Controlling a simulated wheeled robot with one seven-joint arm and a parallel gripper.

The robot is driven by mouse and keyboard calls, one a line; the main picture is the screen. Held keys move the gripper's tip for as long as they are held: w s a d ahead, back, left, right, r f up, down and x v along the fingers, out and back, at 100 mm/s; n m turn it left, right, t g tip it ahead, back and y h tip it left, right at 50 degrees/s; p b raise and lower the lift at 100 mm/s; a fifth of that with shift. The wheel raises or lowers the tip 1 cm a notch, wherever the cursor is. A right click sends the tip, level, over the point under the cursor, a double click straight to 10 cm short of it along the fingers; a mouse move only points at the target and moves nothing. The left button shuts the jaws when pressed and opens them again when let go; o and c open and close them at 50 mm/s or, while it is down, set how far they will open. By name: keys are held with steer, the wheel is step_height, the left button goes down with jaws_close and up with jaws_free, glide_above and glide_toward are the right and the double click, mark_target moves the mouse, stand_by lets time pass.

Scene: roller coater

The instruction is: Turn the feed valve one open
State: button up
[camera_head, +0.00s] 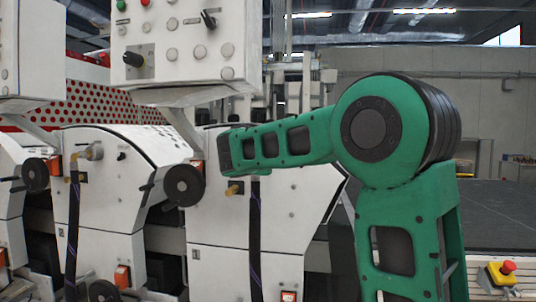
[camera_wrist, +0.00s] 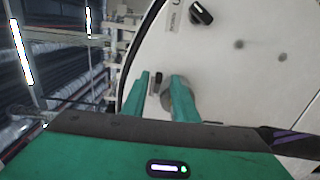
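In the wrist view the two green fingers of my gripper (camera_wrist: 160,82) are apart. A small dark upright part (camera_wrist: 158,80) shows in the gap between them, and a rounded grey part (camera_wrist: 167,100) is partly hidden behind the right finger. I cannot tell whether either finger touches them, or whether they belong to the valve. In the head view a brass valve-like fitting (camera_head: 235,188) sits on the white machine just below my green arm. A similar fitting (camera_head: 92,152) is on the unit to its left. I cannot tell which is feed valve one. My fingertips are not clear in that view.
A black rotary knob (camera_wrist: 201,13) is on the white panel (camera_wrist: 235,85) above my fingers. Black handwheels (camera_head: 184,185) stick out of the machine. A control box (camera_head: 185,45) hangs above. A red emergency stop (camera_head: 507,267) is at lower right.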

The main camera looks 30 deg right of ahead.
steer(key=v, duration=1)
steer(key=shift+s+a, duration=0.2)
steer(key=shift+a, duration=0.05)
